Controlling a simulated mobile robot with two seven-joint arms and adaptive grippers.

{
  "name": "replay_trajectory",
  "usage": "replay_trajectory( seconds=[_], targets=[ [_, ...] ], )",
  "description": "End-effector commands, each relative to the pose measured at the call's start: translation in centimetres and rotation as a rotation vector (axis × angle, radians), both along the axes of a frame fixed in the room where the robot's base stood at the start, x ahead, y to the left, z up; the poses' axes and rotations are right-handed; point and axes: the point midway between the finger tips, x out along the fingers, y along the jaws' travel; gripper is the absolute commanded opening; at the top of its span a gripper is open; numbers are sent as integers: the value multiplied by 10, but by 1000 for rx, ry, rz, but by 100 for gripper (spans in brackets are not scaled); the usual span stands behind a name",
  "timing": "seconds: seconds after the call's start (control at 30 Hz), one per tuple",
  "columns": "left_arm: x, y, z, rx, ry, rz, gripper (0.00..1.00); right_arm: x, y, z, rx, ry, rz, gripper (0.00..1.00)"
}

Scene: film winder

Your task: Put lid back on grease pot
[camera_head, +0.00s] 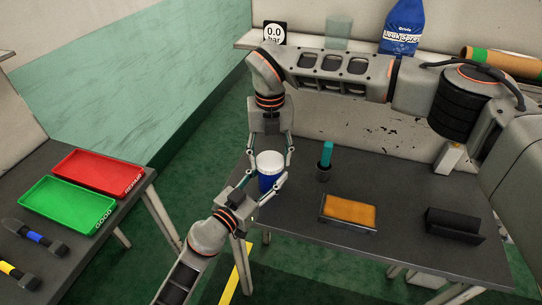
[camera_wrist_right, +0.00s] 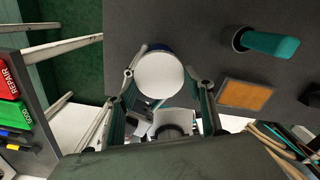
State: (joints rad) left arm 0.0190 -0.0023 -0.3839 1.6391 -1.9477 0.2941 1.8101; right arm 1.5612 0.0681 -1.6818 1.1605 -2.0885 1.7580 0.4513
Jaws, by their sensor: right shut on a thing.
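A blue grease pot (camera_head: 268,182) with a round white lid (camera_head: 269,160) over it is between my two grippers at the left end of the dark table. My right gripper (camera_head: 272,153) reaches from behind and is shut on the lid, one finger on each side. In the right wrist view the lid (camera_wrist_right: 160,75) shows as a white disc with a strip of the blue pot (camera_wrist_right: 158,46) behind its edge. My left gripper (camera_head: 267,180) comes from below with its fingers around the blue pot. I cannot tell whether the lid is seated or slightly above the rim.
On the dark table (camera_head: 300,245) are a black cup (camera_head: 323,173) with a teal stick (camera_head: 327,154), an orange-topped block (camera_head: 348,211) and a black holder (camera_head: 454,224). A side table at left carries red (camera_head: 98,172) and green trays (camera_head: 66,204). A blue bag (camera_head: 402,28) stands on the back shelf.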

Motion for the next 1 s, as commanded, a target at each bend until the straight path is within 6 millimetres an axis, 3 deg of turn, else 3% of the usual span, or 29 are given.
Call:
replay_trajectory(
  seconds=[1.0],
  targets=[
    [0,1,0,1,1,2,0,5,5,0,-2,2,-1879,41]
  ],
)
